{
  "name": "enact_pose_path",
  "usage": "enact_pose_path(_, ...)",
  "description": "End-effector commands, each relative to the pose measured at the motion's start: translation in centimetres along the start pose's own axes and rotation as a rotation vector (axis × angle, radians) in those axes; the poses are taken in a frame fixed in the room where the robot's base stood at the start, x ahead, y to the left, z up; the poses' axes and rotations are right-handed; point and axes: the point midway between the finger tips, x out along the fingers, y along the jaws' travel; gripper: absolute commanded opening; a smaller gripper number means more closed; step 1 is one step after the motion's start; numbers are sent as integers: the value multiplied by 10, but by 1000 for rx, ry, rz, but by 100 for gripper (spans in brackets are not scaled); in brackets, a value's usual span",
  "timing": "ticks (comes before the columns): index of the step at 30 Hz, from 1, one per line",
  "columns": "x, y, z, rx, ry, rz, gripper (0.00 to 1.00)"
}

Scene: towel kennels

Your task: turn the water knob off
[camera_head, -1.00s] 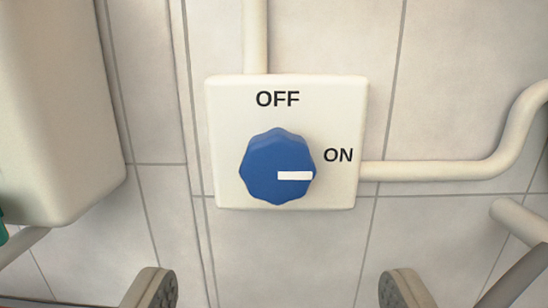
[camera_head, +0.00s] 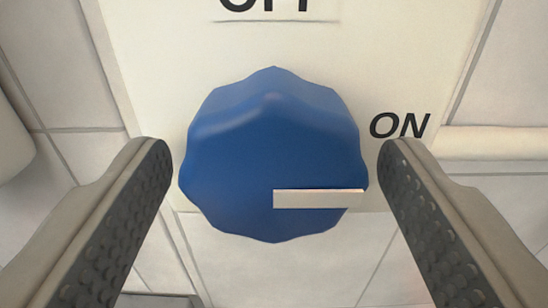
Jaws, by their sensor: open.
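A blue scalloped water knob (camera_head: 262,150) fills the middle of the view. Its white marker bar (camera_head: 318,198) points right, on the side of the ON label (camera_head: 399,125). The OFF label (camera_head: 278,5) is above the knob and partly cut off by the top edge. The knob sits on a cream plate (camera_head: 150,60). My gripper (camera_head: 273,165) is open, with one finger on the left of the knob and one on the right. Small gaps show between the fingertips and the knob; its depth between them is hard to judge.
A cream pipe (camera_head: 490,143) runs right from the plate. A pale rounded fixture (camera_head: 12,140) is at the left edge. Light tiled wall (camera_head: 290,275) lies behind and below, with free room there.

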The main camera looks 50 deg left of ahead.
Motion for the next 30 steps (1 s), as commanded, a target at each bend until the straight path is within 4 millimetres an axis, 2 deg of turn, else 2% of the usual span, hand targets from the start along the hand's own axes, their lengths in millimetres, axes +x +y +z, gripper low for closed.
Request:
enact_pose_path(5, 0, 0, 0, 0, 0, 0, 70)
enact_pose_path(9, 0, 0, 0, 0, 0, 0, 42)
enact_pose_path(12, 0, 0, 0, 0, 0, 0, 26)
enact_pose_path(22, 0, 0, 0, -42, 1, 0, 26)
enact_pose_path(30, 0, 0, -1, -209, 2, -1, 26)
